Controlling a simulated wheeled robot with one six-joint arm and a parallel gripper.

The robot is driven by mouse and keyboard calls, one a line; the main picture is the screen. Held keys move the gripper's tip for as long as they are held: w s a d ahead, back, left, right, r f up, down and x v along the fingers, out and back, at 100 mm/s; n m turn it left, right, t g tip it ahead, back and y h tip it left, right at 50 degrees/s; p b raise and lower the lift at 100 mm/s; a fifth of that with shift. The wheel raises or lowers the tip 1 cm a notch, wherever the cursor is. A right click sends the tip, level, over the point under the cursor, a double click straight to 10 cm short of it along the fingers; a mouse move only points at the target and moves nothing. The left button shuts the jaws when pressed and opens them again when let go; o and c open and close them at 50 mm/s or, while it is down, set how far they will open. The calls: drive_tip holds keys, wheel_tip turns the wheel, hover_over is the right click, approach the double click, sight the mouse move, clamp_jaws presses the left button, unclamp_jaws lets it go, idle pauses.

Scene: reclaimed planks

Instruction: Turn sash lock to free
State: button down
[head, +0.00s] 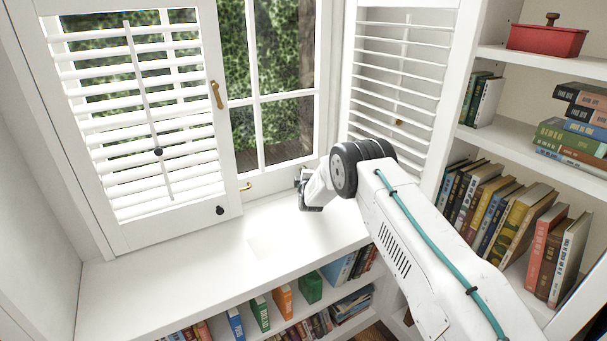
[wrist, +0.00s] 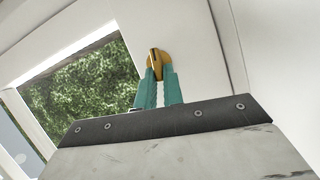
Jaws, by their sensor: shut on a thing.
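In the wrist view my gripper (wrist: 157,80) has its two teal fingers closed around a brass lever (wrist: 154,59), which looks like the sash lock. The lever points roughly up in that view, against the white window frame. Its lower part is hidden between the fingers. In the head view my gripper (head: 301,182) is at the lower right of the window, by the white frame, and the held lever is hidden there.
A louvred shutter (head: 135,100) with a brass handle (head: 216,95) stands at left, another (head: 400,80) at right. A small brass fitting (head: 246,186) sits low on the window. The white sill (head: 200,265) is clear. A bookshelf (head: 520,60) is close on the right.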

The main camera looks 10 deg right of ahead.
drive_tip(key=shift+a+f+n+t, duration=0.1)
drive_tip(key=shift+f+n+t, duration=0.25)
drive_tip(key=shift+n, duration=0.55)
drive_tip(key=c, duration=1.5)
unclamp_jaws()
drive_tip(key=shift+r, duration=0.1)
drive_tip(key=shift+s, duration=0.1)
drive_tip(key=s, duration=0.7)
drive_tip(key=shift+s+a, duration=0.3)
drive_tip(key=shift+s, duration=0.05)
